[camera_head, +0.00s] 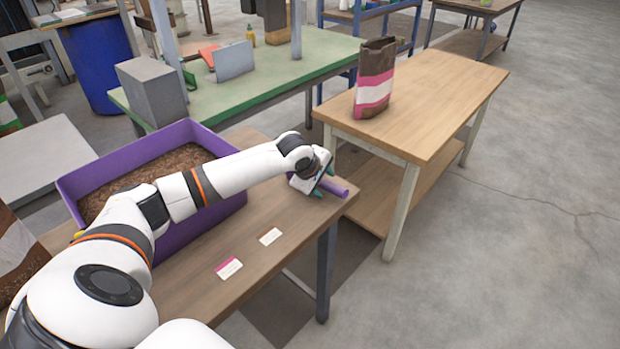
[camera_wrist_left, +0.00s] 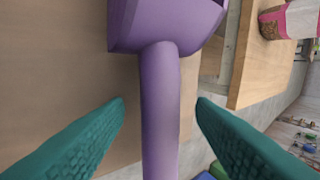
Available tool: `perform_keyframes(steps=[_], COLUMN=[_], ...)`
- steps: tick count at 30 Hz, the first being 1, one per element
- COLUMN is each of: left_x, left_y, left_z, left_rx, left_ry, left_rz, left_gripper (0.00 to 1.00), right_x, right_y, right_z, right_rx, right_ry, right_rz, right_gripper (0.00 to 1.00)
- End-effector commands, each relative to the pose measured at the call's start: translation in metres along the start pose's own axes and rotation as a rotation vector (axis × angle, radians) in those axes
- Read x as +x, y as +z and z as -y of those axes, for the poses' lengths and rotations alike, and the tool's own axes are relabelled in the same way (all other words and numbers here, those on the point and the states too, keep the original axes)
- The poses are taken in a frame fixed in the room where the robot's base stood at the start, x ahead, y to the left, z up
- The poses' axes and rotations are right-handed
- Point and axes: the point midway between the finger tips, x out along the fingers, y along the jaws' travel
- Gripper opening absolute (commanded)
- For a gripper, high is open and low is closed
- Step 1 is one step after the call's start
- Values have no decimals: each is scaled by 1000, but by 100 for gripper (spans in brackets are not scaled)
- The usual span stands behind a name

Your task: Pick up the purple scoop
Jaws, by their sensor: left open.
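The purple scoop (camera_head: 337,189) lies near the right corner of the brown table (camera_head: 293,253), mostly hidden behind my left gripper in the head view. In the left wrist view the scoop's handle (camera_wrist_left: 161,110) runs down the middle and its bowl (camera_wrist_left: 168,22) is at the top. My left gripper (camera_head: 318,185) is open over the scoop. Its teal fingers (camera_wrist_left: 160,105) stand on both sides of the handle, with visible gaps to each side. My right gripper is not in view.
A purple bin (camera_head: 182,232) of brown pellets stands left of the scoop. Two small cards (camera_head: 229,268) (camera_head: 270,236) lie on the brown table. A brown, pink and white bag (camera_head: 374,90) stands on the wooden table (camera_head: 440,100) to the right, across a gap.

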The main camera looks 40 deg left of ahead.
Motion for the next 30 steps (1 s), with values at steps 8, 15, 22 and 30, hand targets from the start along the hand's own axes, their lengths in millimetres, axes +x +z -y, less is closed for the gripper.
perform_keyframes(steps=[8,15,22,30], left_x=[3,2,2,-20], left_y=[0,0,0,0], left_z=[0,0,0,16], left_rx=[1,1,1,1], left_ry=[-1,-1,-1,-5], left_rz=[0,0,0,-1], left_gripper=[47,8,0,0], right_x=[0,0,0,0], right_y=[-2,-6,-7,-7], right_z=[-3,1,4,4], right_rx=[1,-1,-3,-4], right_ry=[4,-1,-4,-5], right_rz=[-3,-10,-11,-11], right_gripper=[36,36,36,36])
